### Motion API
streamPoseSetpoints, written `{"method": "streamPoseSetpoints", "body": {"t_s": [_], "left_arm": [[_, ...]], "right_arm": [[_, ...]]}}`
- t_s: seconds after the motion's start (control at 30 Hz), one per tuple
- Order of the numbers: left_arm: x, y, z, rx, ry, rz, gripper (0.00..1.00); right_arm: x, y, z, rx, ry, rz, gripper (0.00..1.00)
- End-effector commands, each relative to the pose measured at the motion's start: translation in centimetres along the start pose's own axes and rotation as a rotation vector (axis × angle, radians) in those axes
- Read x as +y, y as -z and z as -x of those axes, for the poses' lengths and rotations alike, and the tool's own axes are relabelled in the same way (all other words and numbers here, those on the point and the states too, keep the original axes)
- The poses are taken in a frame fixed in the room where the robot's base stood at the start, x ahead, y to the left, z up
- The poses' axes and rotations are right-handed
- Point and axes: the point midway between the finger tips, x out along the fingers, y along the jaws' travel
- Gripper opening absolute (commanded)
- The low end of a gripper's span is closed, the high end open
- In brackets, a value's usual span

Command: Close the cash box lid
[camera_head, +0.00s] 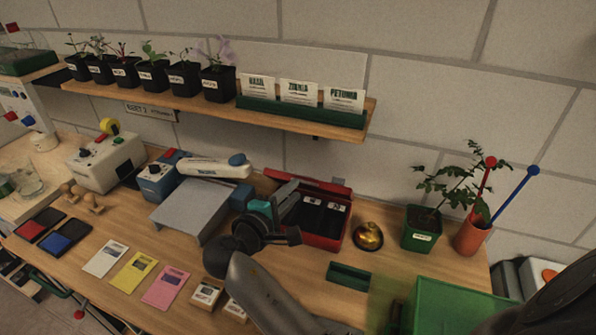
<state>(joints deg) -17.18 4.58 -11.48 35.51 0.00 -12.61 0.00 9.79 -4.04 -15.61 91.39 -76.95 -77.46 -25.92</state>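The red cash box (318,240) stands open on the bench, right of the middle in the head view. Its black inner tray with several compartments shows. A red edge (310,178) rises along the back of the box and looks like the raised lid. My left gripper is not in view.
A grey stand (190,207) and a white-blue handheld device (215,168) are left of the box. A golden object (368,236) and a green pot (420,230) are to its right. The shelf (225,110) with seedlings and packets hangs above.

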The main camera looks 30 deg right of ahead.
Motion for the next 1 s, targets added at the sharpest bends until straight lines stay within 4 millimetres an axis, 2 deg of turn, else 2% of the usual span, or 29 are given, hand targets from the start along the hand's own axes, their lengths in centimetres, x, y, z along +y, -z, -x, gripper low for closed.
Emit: {"method": "streamPoseSetpoints", "body": {"t_s": [0.03,0.2,0.4,0.5,0.6,0.7,0.87,1.0], "left_arm": [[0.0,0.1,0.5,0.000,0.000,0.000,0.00],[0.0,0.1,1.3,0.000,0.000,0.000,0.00],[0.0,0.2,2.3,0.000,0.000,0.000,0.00],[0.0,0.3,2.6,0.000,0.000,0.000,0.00],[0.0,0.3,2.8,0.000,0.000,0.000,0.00],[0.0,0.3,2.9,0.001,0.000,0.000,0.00],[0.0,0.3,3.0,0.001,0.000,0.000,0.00],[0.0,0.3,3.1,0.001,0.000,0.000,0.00]], "right_arm": [[0.9,0.0,-0.1,0.003,0.034,-0.147,0.19],[2.6,0.0,-0.7,-0.007,0.145,-0.649,0.00],[4.8,0.2,-1.0,-0.053,0.266,-1.215,0.00],[5.7,0.3,-1.1,-0.082,0.313,-1.435,0.00],[6.2,0.4,-1.1,-0.106,0.347,-1.589,0.00],[6.5,0.4,-1.2,-0.121,0.363,-1.673,0.00],[6.4,0.5,-2.0,-0.126,0.367,-1.703,0.00],[5.8,0.8,-3.9,-0.128,0.365,-1.698,0.00]]}}
